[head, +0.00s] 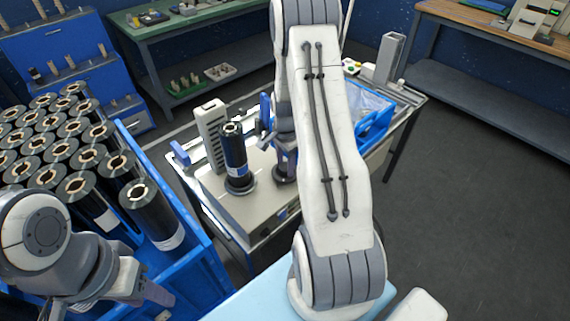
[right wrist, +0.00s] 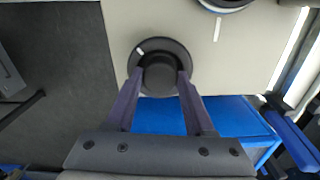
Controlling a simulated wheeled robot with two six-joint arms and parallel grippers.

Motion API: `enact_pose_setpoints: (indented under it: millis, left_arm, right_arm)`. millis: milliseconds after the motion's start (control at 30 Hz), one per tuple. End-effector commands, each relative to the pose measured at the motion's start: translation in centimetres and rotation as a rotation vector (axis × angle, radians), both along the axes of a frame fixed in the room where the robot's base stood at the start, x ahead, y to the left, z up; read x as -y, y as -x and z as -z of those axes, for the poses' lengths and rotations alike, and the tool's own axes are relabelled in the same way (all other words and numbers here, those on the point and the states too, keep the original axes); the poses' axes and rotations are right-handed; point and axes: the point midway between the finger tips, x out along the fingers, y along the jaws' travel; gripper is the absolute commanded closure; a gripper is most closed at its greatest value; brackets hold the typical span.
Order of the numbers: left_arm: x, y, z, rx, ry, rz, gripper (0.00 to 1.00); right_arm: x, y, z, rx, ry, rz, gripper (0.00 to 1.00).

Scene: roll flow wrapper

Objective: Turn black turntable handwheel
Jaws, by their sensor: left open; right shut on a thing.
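The black handwheel (right wrist: 155,48) shows in the right wrist view as a round disc with a raised central knob, set on a pale machine panel. A white mark is on the disc's upper left. My right gripper (right wrist: 158,80) is shut on the knob, one finger on each side. My left gripper (head: 156,294) is open at the lower left, beside the blue crate and away from the machine (head: 230,205).
A dark roll (head: 235,160) stands upright on the machine. A blue crate (head: 205,265) full of black rolls stands at the left. A blue tray (head: 378,122) is behind my right arm. Work benches line the back; the floor at the right is clear.

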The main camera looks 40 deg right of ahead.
Motion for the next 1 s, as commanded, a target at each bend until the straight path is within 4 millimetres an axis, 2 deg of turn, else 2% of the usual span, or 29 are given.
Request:
enact_pose_setpoints:
  millis: [33,67,100,133,400,533,1000]
  left_arm:
    - [0.0,0.0,0.0,0.000,0.000,0.000,0.50]
    - [0.0,0.0,0.0,0.000,0.000,0.000,0.50]
    - [0.0,0.0,0.0,0.000,0.000,0.000,0.50]
    - [0.0,0.0,0.0,0.000,0.000,0.000,0.50]
    - [0.0,0.0,0.0,0.000,0.000,0.000,0.50]
    - [0.0,0.0,0.1,0.000,0.000,0.000,0.50]
    - [0.0,0.0,1.1,0.000,0.000,0.000,0.50]
  right_arm:
    - [0.1,-0.1,-0.1,0.004,0.003,0.000,1.00]
    - [0.1,-0.1,-0.1,0.004,0.003,-0.001,0.35]
    - [0.1,-0.1,-0.1,0.004,0.002,-0.001,0.20]
    - [0.1,-0.1,-0.1,0.004,0.002,-0.001,0.16]
    - [0.0,-0.1,-0.1,0.002,0.001,-0.001,0.16]
    - [0.0,-0.1,-0.7,0.003,0.002,-0.001,0.16]
    - [0.1,-0.2,-9.1,0.006,0.003,-0.001,0.16]
